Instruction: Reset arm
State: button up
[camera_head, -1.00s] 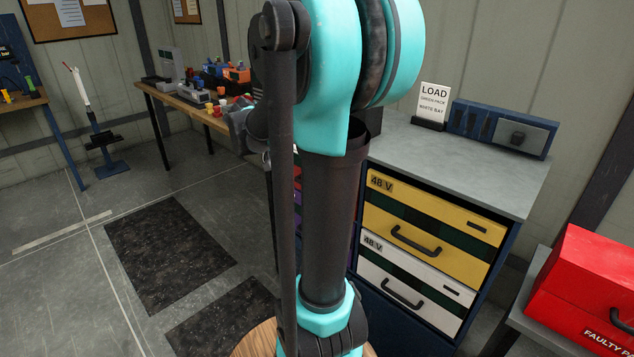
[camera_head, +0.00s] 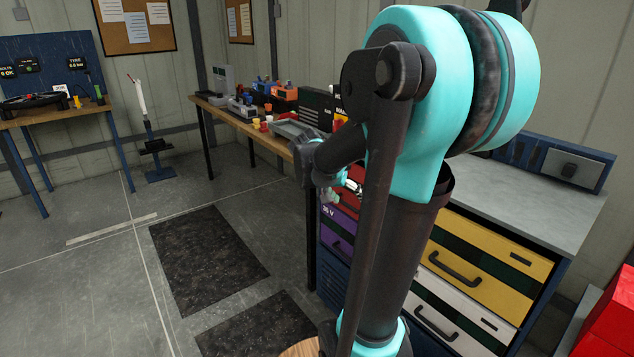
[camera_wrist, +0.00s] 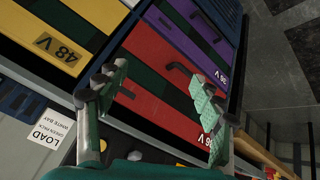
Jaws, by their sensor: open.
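My gripper (camera_wrist: 160,100) is open and empty in the wrist view, its two fingers spread apart. Beyond the fingers is the battery cabinet, seen tilted, with a red drawer (camera_wrist: 155,75), a purple drawer (camera_wrist: 195,35) and a yellow 48 V drawer (camera_wrist: 65,30). In the head view my arm stands upright in front of the cabinet. The gripper (camera_head: 338,190) shows there only in part, left of my arm and close to the purple drawer (camera_head: 337,232). I cannot tell its distance from the cabinet.
The grey cabinet top (camera_head: 545,200) holds a blue unit (camera_head: 565,163). A red case (camera_head: 612,325) is at the right edge. A wooden bench (camera_head: 265,138) with tools stands behind. Open floor with dark mats (camera_head: 208,255) lies to the left.

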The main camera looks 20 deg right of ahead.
jog(key=s+a+f+n+t+y, duration=0.1)
jog(key=s+a+f+n+y, duration=0.5)
jog(key=s+a+f, duration=0.8)
jog(key=shift+s+a+n+y, duration=0.45)
jog(key=shift+a+n, duration=0.25)
jog(key=shift+n, duration=0.5)
